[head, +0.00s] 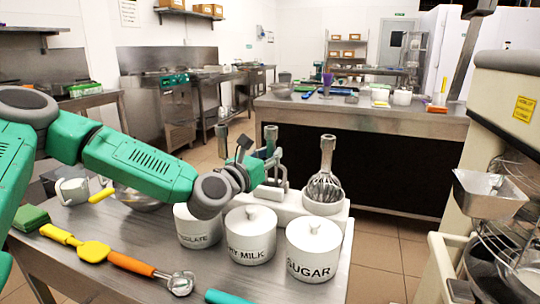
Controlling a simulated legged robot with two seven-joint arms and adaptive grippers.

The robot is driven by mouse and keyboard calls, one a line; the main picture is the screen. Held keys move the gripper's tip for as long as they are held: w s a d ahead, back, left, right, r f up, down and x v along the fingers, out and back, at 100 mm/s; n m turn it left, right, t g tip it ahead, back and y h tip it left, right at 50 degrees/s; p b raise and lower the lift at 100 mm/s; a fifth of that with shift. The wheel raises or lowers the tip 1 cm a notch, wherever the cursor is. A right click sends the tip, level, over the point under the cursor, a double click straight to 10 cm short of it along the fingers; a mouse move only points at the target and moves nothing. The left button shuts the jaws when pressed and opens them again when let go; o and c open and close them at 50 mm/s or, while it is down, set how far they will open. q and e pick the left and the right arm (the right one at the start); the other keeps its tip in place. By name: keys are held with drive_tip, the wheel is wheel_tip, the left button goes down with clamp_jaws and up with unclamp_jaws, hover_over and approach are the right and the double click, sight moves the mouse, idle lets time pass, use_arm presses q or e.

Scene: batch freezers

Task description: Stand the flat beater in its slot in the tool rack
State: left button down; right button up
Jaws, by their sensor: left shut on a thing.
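My left arm reaches in from the left over the lidded canisters. Its gripper (256,160) is shut on the grey metal flat beater (279,168), whose shank points up. The beater is roughly upright over or at the middle of the white tool rack (338,206). I cannot tell whether its lower end is in the slot, as the wrist and canisters hide part of it. A wire whisk (325,186) stands upright at the rack's right end. Another grey shank (222,133) rises behind my wrist, its lower part hidden. My right gripper is not in view.
White canisters for chocolate (197,228), dry milk (250,238) and sugar (313,252) stand close in front of the rack. A yellow spatula (93,251) and an orange-handled tool (132,264) lie at the front left. A mixer machine (510,130) stands at the right.

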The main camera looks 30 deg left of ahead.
use_arm(q)
drive_tip(key=shift+d+f, duration=0.1)
drive_tip(key=shift+f, duration=0.1)
drive_tip(key=c, duration=1.4)
unclamp_jaws()
drive_tip(key=shift+c, duration=0.2)
drive_tip(key=s, duration=0.4)
drive_tip(key=s+f, duration=0.1)
drive_tip(key=s, duration=0.7)
drive_tip(key=shift+a+f, duration=0.15)
drive_tip(key=shift+a, duration=0.15)
drive_tip(key=shift+w, duration=0.1)
